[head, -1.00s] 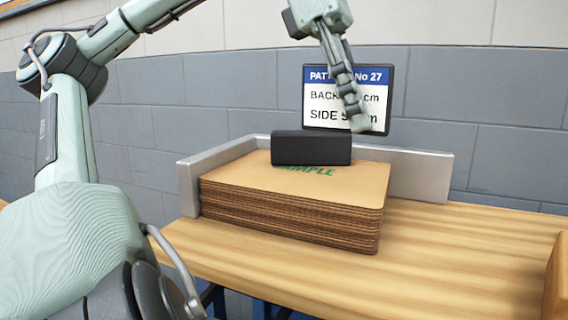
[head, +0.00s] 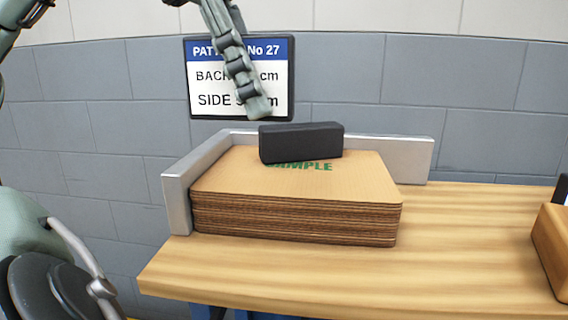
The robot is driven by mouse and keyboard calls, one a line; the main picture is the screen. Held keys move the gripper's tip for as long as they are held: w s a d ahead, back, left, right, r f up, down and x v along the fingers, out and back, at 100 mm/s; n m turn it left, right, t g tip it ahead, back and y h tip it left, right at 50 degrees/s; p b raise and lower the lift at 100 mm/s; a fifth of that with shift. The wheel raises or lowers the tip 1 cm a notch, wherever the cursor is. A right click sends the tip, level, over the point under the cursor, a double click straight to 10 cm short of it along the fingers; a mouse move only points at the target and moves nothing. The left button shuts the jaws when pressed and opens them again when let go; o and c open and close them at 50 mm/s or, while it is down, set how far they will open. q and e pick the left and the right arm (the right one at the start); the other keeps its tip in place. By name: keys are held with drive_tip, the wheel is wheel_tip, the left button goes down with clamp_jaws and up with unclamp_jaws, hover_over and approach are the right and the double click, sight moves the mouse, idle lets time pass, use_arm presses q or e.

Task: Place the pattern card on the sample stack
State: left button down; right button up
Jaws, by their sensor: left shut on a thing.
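The pattern card (head: 208,77) is a dark-framed white and blue plate reading "No 27", with "BACK" and "SIDE" lines. It is upright, facing me, above and behind the sample stack. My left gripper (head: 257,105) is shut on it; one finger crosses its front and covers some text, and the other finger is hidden. The sample stack (head: 290,225) is a pile of brown sheets with green "SAMPLE" lettering on top. A black block (head: 300,142) sits on its top and partly covers the lettering. My right gripper is out of view.
A grey metal fence (head: 177,205) borders the stack at the left and back. A grey block wall stands behind. A wooden box-like object (head: 553,250) is cut off at the right edge.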

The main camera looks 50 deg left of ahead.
use_arm(q)
drive_tip(key=shift+w+a+f, duration=0.15)
drive_tip(key=shift+w+f, duration=0.05)
drive_tip(key=shift+w, duration=0.05)
drive_tip(key=p, duration=0.1)
hover_over(315, 180)
drive_tip(key=s, duration=0.1)
drive_tip(key=f, duration=0.4)
drive_tip(key=a+f, duration=0.1)
drive_tip(key=f, duration=0.1)
drive_tip(key=shift+f, duration=0.45)
wheel_tip(315, 180, down, 3)
drive_tip(key=shift+f, duration=0.5)
drive_tip(key=c, duration=1.4)
unclamp_jaws()
drive_tip(key=shift+o, duration=0.2)
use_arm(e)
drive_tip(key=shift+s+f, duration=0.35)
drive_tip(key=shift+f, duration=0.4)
